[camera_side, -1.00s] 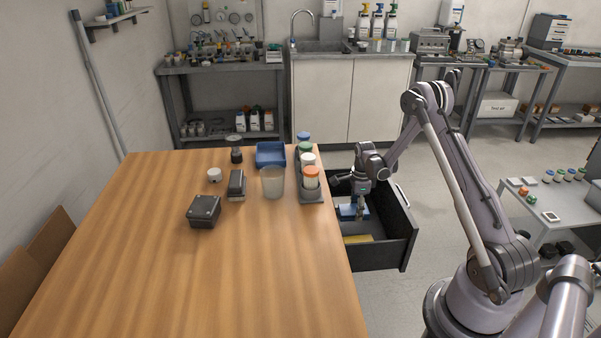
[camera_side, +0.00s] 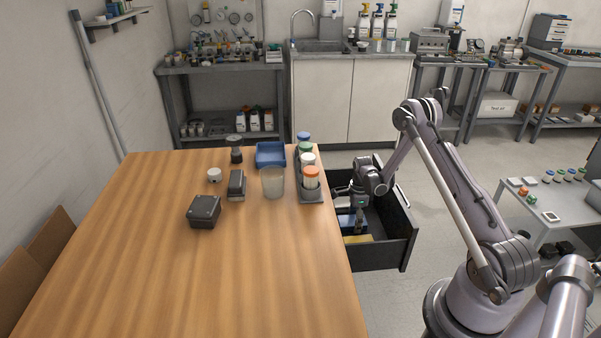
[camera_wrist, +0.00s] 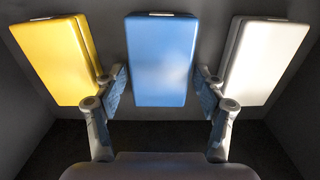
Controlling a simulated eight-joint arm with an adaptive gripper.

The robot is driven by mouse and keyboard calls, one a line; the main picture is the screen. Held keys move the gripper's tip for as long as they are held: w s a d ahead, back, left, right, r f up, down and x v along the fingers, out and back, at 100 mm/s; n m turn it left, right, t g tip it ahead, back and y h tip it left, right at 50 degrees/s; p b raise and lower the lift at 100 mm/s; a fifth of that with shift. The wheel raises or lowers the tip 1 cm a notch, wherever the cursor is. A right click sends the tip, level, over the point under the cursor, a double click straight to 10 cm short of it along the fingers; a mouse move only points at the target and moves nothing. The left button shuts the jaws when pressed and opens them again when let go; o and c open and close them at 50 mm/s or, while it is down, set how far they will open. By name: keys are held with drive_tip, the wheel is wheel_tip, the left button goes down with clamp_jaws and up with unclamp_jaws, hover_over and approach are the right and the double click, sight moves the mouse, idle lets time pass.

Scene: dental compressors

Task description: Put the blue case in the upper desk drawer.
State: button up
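The upper desk drawer (camera_side: 385,255) is pulled out at the right side of the desk. The blue case (camera_side: 346,222) is inside it, and in the wrist view the blue case (camera_wrist: 162,60) stands in the middle between two other cases. My gripper (camera_side: 360,226) reaches down into the drawer. In the wrist view my gripper (camera_wrist: 161,85) is open, with one finger at each side of the blue case and a narrow gap on both sides. The side view does not show the fingertips clearly.
A yellow case (camera_wrist: 55,60) and a white case (camera_wrist: 262,62) flank the fingers closely in the drawer; the yellow case also shows in the side view (camera_side: 358,239). Bottles in a rack (camera_side: 312,197), a cup (camera_side: 273,183) and a blue tray (camera_side: 270,155) stand on the desk (camera_side: 190,285).

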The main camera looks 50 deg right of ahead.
idle(0.3)
wheel_tip(320, 180, up, 12)
drive_tip(key=shift+r, duration=0.15)
idle(0.4)
drive_tip(key=s+a+r+n+t, duration=0.2)
drive_tip(key=s+a+r+n, duration=0.1)
drive_tip(key=a+r+n, duration=1.25)
drive_tip(key=s+a+r+n+t, duration=0.2)
drive_tip(key=s+a+r+n, duration=0.1)
drive_tip(key=a+n, duration=0.3)
drive_tip(key=s+a+r+n+t, duration=0.3)
drive_tip(key=s+a+n, duration=0.2)
drive_tip(key=a, duration=0.4)
drive_tip(key=shift+a+r+n, duration=0.35)
drive_tip(key=shift+r, duration=0.05)
